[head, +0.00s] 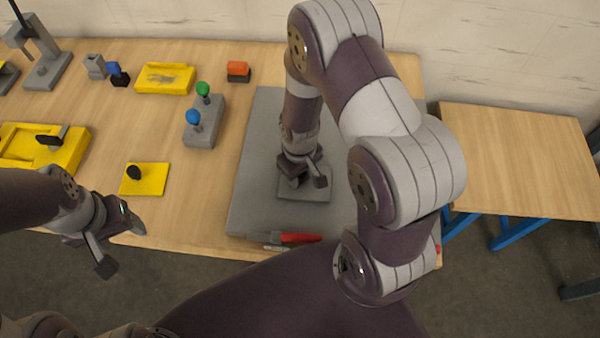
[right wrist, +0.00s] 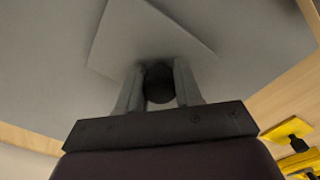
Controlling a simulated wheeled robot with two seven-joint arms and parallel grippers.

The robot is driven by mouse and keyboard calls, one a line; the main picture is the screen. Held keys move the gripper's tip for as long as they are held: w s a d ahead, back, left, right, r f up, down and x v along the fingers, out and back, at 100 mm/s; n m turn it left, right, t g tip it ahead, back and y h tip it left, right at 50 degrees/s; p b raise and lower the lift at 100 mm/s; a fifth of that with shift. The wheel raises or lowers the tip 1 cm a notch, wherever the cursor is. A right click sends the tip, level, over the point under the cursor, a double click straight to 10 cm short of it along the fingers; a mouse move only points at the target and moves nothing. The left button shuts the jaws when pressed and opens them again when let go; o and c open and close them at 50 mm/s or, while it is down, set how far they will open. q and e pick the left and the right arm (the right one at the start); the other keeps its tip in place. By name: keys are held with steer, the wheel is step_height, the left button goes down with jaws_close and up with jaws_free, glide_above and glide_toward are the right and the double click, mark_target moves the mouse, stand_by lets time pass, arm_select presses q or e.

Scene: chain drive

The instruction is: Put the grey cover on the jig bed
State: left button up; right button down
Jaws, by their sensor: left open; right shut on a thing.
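The grey cover (head: 304,194) is a flat, roughly square plate under my right gripper (head: 305,181), over the large grey slab (head: 257,190) on the table. In the right wrist view, my right gripper (right wrist: 159,90) is shut on the dark round knob (right wrist: 159,82) of the grey cover (right wrist: 145,35). I cannot tell whether the cover touches the slab or hangs just above it. My left gripper (head: 120,243) is open and empty off the table's front edge, at the left. No part is clearly recognisable as the jig bed; it may be the large slab.
A red-handled tool (head: 298,238) lies at the slab's front edge. A yellow plate with a black knob (head: 152,179), a grey block with blue and green knobs (head: 203,135), a yellow tray (head: 165,79) and an orange-black block (head: 238,71) stand to the left. A second table (head: 520,150) is right.

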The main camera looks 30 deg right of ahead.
steer(key=shift+d+f, duration=0.1)
steer(key=shift+f, duration=0.15)
steer(key=shift+f, duration=0.1)
steer(key=c, duration=0.8)
jaws_free()
steer(key=shift+o, duration=0.2)
steer(key=s+r+m, duration=0.1)
steer(key=s+r, duration=0.1)
steer(key=r, duration=0.6)
steer(key=s+a+r+m+t, duration=0.1)
steer(key=s+r, duration=0.2)
steer(key=r, duration=0.6)
steer(key=shift+r, duration=0.15)
steer(key=shift+w+a, duration=0.1)
steer(key=shift+w, duration=0.05)
